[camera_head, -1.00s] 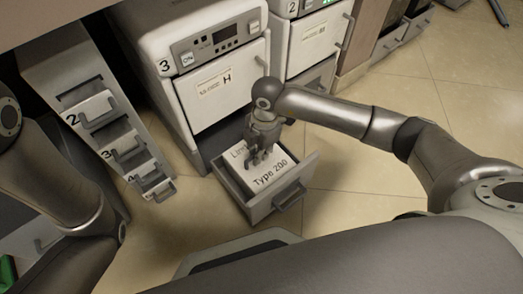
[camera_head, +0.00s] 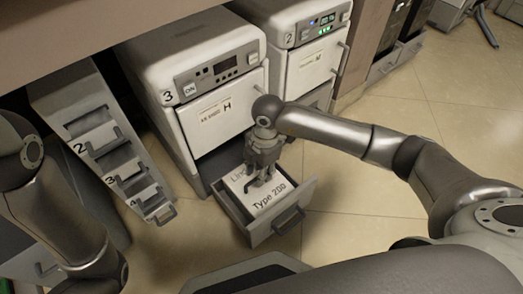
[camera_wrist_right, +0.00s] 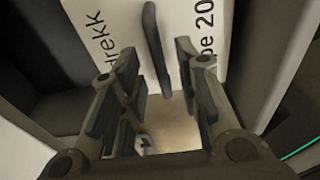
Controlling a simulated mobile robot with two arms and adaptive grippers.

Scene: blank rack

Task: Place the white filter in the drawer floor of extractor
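The white filter (camera_head: 276,193), printed "Type 200", lies in the pulled-out drawer (camera_head: 278,225) at the bottom of extractor 3 (camera_head: 222,102). Whether it is fully flat on the drawer floor I cannot tell. My right gripper (camera_head: 259,183) points down over the filter's middle. In the right wrist view my right gripper (camera_wrist_right: 160,72) has its fingers spread apart. The filter's dark handle (camera_wrist_right: 156,45) shows in the gap, apart from both fingers. The white filter (camera_wrist_right: 110,35) fills the upper part there. My left arm is at the left edge; its gripper is out of the frames.
A rack with numbered small drawers (camera_head: 105,150) stands left of the extractor. Extractor 2 (camera_head: 310,65) stands to its right. The drawer's front handle (camera_head: 290,221) sticks out toward me. The tiled floor (camera_head: 365,205) to the right is clear.

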